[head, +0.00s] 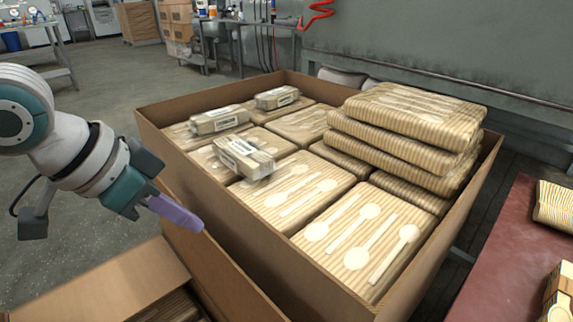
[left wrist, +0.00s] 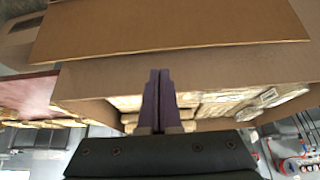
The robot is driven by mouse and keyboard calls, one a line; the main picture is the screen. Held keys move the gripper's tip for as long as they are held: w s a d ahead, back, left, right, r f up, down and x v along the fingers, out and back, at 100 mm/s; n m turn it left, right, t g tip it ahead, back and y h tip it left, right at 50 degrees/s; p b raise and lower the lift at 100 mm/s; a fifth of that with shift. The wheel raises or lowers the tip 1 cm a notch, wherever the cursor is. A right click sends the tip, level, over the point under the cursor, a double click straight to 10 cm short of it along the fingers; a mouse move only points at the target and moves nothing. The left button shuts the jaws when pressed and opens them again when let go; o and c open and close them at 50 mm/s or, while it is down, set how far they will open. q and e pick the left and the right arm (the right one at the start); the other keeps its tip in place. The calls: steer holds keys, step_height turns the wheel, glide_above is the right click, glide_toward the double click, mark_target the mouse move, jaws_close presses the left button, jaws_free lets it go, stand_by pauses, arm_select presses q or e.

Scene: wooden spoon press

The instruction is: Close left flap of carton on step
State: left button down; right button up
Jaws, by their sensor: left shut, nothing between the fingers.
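My left gripper (head: 194,221) has its purple fingers closed together with nothing between them. In the head view it is beside the outer left wall of a large open carton. Most of this carton is cut off by the frame. In the left wrist view the shut fingers (left wrist: 160,76) point toward a broad cardboard panel (left wrist: 170,30); I cannot tell whether they touch it. My right gripper is not in view.
The large open carton (head: 262,270) holds spoon packs (head: 296,190), stacked high at its right (head: 405,125). A dark red table (head: 495,255) stands at the right. Grey floor (head: 95,225) lies open at the left, with shelves and benches behind.

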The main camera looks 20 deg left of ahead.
arm_select(q)
steer(key=b+x, duration=0.4)
steer(key=x, duration=0.4)
steer(key=shift+f, duration=0.25)
